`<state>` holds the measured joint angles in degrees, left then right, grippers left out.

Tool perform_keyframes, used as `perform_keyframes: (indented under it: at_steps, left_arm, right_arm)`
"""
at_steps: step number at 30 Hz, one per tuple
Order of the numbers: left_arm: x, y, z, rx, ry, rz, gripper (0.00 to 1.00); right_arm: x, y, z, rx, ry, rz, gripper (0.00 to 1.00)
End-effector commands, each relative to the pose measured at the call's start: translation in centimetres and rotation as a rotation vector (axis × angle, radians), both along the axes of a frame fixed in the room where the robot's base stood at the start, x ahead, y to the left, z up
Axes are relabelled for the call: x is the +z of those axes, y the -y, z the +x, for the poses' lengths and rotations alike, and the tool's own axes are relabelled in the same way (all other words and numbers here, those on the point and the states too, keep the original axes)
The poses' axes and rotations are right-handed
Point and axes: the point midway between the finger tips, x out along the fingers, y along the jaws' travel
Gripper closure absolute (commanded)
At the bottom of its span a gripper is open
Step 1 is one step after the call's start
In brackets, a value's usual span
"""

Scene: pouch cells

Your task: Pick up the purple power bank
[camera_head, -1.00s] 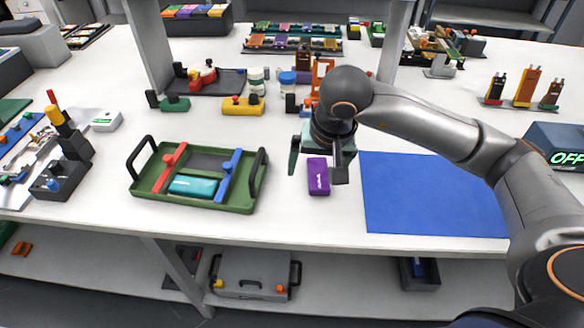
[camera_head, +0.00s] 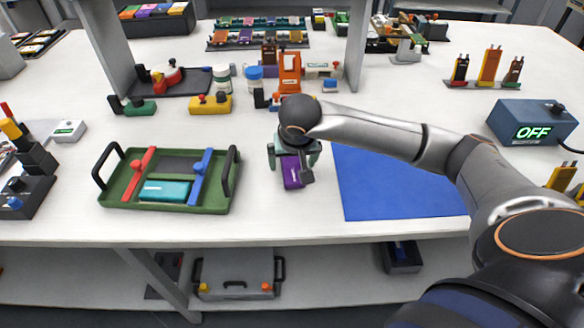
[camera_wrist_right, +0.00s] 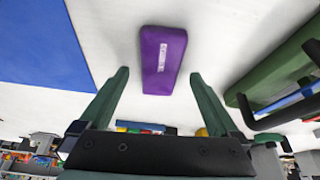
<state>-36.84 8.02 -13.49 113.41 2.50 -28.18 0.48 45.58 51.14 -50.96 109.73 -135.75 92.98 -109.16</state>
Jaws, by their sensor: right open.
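The purple power bank (camera_head: 292,172) lies flat on the white table between the green tray and the blue mat. In the head view its upper part is hidden under my right gripper (camera_head: 296,160). The right wrist view shows the power bank (camera_wrist_right: 162,60) whole, with a pale label on its face. There my right gripper (camera_wrist_right: 158,75) is open, its two green fingers apart, with the power bank's near end between and beyond the fingertips. Nothing is in its grip. My left gripper is not in view.
The green tray (camera_head: 222,202) with a teal pack (camera_head: 165,191) and red and blue bars stands to the left. The blue mat (camera_head: 390,185) lies to the right, clear. Behind the gripper stand an orange holder (camera_head: 289,72), jars and a yellow block (camera_head: 210,104).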

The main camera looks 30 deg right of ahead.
Motion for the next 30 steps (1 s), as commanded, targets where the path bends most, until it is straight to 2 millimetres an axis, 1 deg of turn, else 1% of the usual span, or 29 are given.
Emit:
perform_keyframes:
  at_steps: [1, 3, 11, 30]
  left_arm:
    - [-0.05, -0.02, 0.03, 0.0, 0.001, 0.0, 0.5]
    - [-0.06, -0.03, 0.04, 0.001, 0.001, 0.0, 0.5]
    - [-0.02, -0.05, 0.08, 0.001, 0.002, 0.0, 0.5]
    - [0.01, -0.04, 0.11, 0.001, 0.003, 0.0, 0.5]
  right_arm:
    - [-0.64, 0.08, 0.16, -0.001, -0.002, 0.0, 0.03]
    - [-1.08, 0.2, 0.36, -0.001, 0.0, 0.0, 0.03]
    - [-1.22, 0.23, 0.44, 0.001, 0.001, -0.001, 0.04]
    - [-1.18, 0.22, 0.43, 0.0, 0.001, 0.0, 0.76]
